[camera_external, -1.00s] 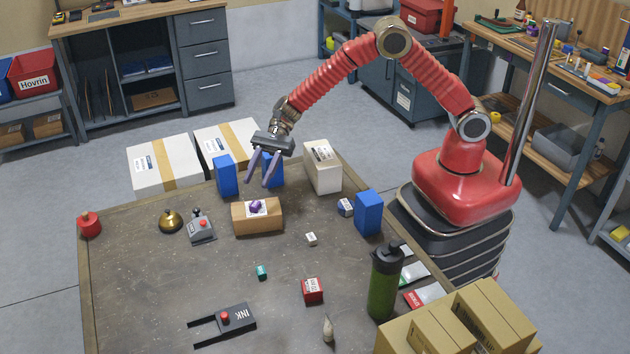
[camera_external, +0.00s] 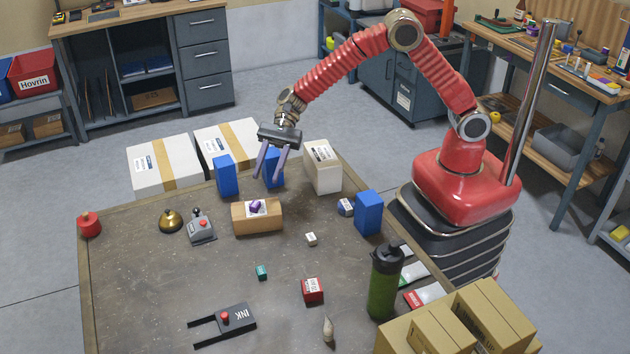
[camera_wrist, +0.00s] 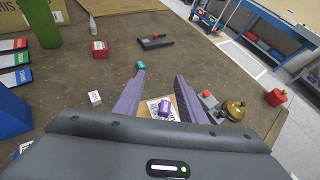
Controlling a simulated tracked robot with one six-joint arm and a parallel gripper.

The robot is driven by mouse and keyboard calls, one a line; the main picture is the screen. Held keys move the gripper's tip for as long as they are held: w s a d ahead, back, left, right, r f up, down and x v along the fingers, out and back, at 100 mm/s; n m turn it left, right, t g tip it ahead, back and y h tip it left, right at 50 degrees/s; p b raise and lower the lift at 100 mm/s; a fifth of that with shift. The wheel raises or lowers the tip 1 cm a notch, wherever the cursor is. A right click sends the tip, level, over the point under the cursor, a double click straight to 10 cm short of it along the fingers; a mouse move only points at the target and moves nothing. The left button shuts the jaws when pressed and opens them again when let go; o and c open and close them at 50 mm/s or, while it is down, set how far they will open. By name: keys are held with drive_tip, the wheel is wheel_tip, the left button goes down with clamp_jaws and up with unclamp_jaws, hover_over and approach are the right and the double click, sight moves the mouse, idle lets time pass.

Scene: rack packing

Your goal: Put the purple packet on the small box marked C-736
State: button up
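The purple packet (camera_external: 257,205) rests on top of a brown box (camera_external: 258,222), over a white label. I cannot read that label, so I cannot tell whether it says C-736. My gripper (camera_external: 271,178) is open and empty, above the table and a little behind and right of the brown box. In the wrist view the packet (camera_wrist: 166,107) shows between the two spread purple fingers, beyond the gripper body, with the white label (camera_wrist: 154,109) beside it. Other small boxes, a white cube (camera_external: 311,239) and a white-and-blue box (camera_external: 346,207), stand apart on the table; their marks are unreadable.
Blue boxes (camera_external: 226,175) and a cream box (camera_external: 322,168) stand close around my gripper at the table's back edge. A bell (camera_external: 171,221) and a grey button box (camera_external: 201,227) stand left of the brown box. The table's left middle is clear.

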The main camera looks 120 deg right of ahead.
drive_tip(key=s+a+r+n+g+h, duration=0.1)
drive_tip(key=s+a+r+n, duration=0.25)
drive_tip(key=s, duration=0.35)
drive_tip(key=s+a+r+n+g+h, duration=0.1)
drive_tip(key=s+a+r+n+g, duration=0.1)
drive_tip(key=s+a+r+n, duration=0.25)
drive_tip(key=s+a+r+n+g+h, duration=0.1)
drive_tip(key=s+a+r+n, duration=0.2)
drive_tip(key=s, duration=0.5)
drive_tip(key=s+d+n+h, duration=0.2)
drive_tip(key=s+n, duration=0.5)
drive_tip(key=s, duration=0.4)
drive_tip(key=s+d+n+t+h, duration=0.1)
drive_tip(key=s+d+n+h, duration=0.1)
drive_tip(key=s+n+h, duration=0.2)
drive_tip(key=s+n, duration=0.3)
drive_tip(key=s, duration=0.4)
drive_tip(key=shift+d+h, duration=0.2)
drive_tip(key=shift+h, duration=0.1)
